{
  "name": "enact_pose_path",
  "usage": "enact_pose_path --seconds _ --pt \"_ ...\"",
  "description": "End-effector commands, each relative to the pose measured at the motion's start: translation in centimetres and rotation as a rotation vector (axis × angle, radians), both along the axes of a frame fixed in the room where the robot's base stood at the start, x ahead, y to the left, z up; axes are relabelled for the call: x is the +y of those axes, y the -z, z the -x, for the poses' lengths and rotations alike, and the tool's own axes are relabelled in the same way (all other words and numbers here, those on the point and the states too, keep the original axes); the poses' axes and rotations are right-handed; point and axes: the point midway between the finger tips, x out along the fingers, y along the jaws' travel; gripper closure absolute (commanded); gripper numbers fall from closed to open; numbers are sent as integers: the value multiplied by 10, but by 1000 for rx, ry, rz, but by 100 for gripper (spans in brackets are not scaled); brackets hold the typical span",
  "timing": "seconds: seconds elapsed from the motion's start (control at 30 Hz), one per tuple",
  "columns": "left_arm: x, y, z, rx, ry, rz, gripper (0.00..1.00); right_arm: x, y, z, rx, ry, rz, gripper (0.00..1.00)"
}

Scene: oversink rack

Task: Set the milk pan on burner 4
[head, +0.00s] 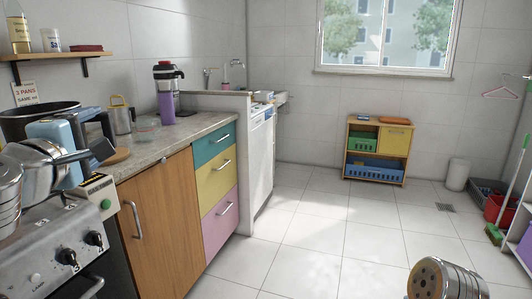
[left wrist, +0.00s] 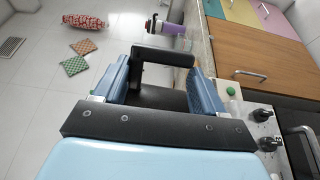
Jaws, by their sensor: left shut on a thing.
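My left gripper (head: 100,149) is over the stove (head: 55,262), with its light blue body and blue fingers showing. In the left wrist view its fingers (left wrist: 160,72) are closed on a black, handle-like part, which I take for the milk pan's handle (left wrist: 165,56). The rest of the pan is hidden or cannot be told from my silver arm links in the head view. The burners are mostly hidden by my arm and by a large dark pot (head: 32,122), so I cannot make out burner 4. My right gripper is not in view.
A shelf (head: 55,55) hangs above. A cream box with a green button (head: 105,203) is by the stove's front right.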

Motion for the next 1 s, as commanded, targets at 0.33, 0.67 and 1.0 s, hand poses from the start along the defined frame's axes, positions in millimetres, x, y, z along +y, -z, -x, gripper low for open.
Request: enact_pose_path --seconds 0.33,0.67,1.0 --pt "-5 20 -7 3 5 2 82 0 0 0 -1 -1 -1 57" --pt "-11 46 -15 3 12 2 82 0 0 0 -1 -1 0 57" --pt "-27 106 -36 8 21 -5 82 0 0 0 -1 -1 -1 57"
